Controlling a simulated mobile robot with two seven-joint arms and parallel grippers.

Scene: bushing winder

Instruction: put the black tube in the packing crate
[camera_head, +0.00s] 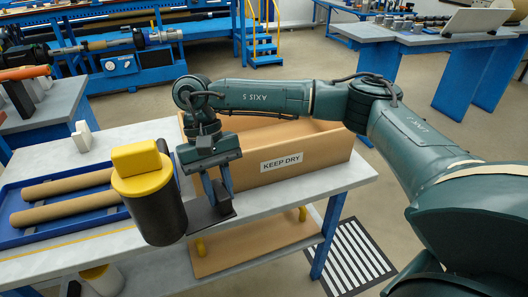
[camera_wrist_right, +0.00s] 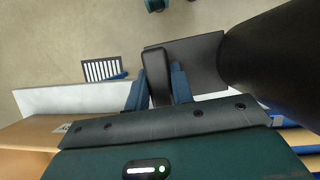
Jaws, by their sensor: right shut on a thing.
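The black tube (camera_head: 158,214) is a thick, dark cylinder with a yellow cap (camera_head: 143,172) on top. It stands nearly upright, slightly tilted, in front of the table's near edge in the head view. My right gripper (camera_head: 217,192) is beside it, shut on a dark grip piece at its side. In the right wrist view the grip piece (camera_wrist_right: 158,78) sits between the blue fingers, and the tube (camera_wrist_right: 275,55) fills the upper right. The tan packing crate (camera_head: 325,156), marked KEEP DRY, stands behind and to the right, partly hidden by my right arm. My left gripper is not in view.
A blue tray (camera_head: 68,235) with two brown tubes lies on the table's left. A lower shelf holds a brown board (camera_head: 255,245). A striped floor mat (camera_head: 352,255) lies right of the table. Blue benches stand in the background.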

